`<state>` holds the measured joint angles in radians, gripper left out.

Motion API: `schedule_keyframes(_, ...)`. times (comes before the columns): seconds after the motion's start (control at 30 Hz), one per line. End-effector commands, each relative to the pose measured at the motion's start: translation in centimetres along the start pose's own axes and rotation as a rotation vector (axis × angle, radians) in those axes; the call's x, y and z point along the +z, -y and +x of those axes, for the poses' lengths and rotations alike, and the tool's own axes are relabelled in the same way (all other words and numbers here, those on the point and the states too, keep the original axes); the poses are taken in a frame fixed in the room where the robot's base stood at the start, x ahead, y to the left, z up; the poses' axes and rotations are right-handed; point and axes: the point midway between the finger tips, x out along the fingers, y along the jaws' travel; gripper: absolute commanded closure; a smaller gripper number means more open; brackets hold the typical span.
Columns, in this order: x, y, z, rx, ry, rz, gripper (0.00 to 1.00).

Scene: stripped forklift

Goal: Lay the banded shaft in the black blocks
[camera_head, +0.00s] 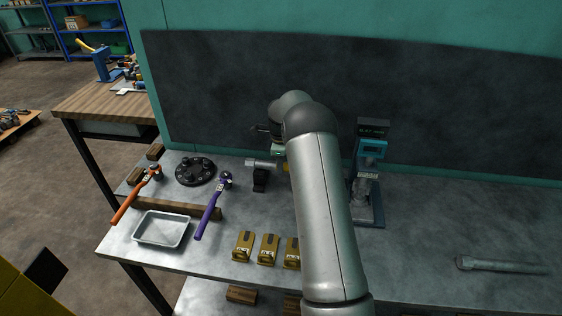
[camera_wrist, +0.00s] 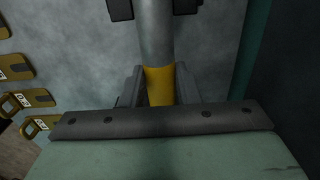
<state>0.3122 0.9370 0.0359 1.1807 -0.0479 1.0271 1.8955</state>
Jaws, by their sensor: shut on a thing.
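The banded shaft is grey with a yellow band; its left end (camera_head: 260,164) sticks out past my arm in the head view, and it runs up the wrist view (camera_wrist: 157,35). My gripper (camera_wrist: 160,86) is shut on the shaft at the yellow band. One black block (camera_head: 260,181) stands on the bench below the shaft's left end. In the wrist view two dark block parts (camera_wrist: 120,10) flank the shaft at the top. I cannot tell whether the shaft touches the block. Any other block is hidden by my arm.
Several gold brackets (camera_head: 243,246) stand near the bench's front edge. A purple-handled tool (camera_head: 208,214), a round black flange (camera_head: 195,171) and a metal tray (camera_head: 161,229) lie left. A teal-topped press (camera_head: 368,185) stands right. A grey bar (camera_head: 500,266) lies far right, with clear bench around.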

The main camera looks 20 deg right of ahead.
Motion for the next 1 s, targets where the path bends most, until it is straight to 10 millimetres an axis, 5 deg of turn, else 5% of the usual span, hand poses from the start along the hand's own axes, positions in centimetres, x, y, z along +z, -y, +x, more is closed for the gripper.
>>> schedule_keyframes(0.93,0.38,-0.28,0.91,0.006,-0.002,-0.003,1.00)
schedule_keyframes(0.97,0.40,-0.30,0.93,0.006,-0.001,-0.003,0.69)
schedule_keyframes(1.0,0.41,-0.31,0.96,0.007,-0.001,-0.004,0.58)
